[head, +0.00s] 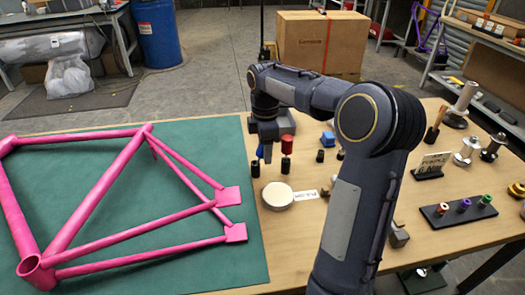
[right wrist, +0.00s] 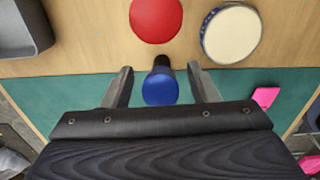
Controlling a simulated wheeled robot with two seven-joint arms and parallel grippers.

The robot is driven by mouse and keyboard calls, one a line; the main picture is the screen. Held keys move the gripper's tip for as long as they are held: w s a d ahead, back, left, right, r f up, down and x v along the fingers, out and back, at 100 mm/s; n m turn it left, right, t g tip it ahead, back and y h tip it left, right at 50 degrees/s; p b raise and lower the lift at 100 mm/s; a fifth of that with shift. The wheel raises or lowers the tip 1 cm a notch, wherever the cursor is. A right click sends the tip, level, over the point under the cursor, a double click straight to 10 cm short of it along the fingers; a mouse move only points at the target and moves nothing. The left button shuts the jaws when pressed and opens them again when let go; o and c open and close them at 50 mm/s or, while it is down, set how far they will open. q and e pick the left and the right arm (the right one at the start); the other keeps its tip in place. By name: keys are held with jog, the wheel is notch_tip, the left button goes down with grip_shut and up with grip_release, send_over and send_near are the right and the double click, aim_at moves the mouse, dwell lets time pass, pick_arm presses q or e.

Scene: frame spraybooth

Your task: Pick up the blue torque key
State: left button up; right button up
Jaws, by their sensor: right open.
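The blue torque key (right wrist: 160,88) has a round blue top and a dark shaft, and stands between the two fingers of my right gripper (right wrist: 160,76) in the right wrist view. The fingers are open, with a gap on each side of the blue top. In the head view the right gripper (head: 265,152) points down at the table edge of the green mat. A little of the blue key (head: 260,151) shows there beside the finger, above a black base (head: 255,169). My left gripper is not in view.
A red-topped key (head: 287,145) stands close beside the blue one. A pink bicycle frame (head: 95,195) lies on the green mat (head: 190,155).

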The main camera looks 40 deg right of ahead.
jog(key=shift+f, duration=0.55)
grip_shut()
jog(key=shift+r, duration=0.1)
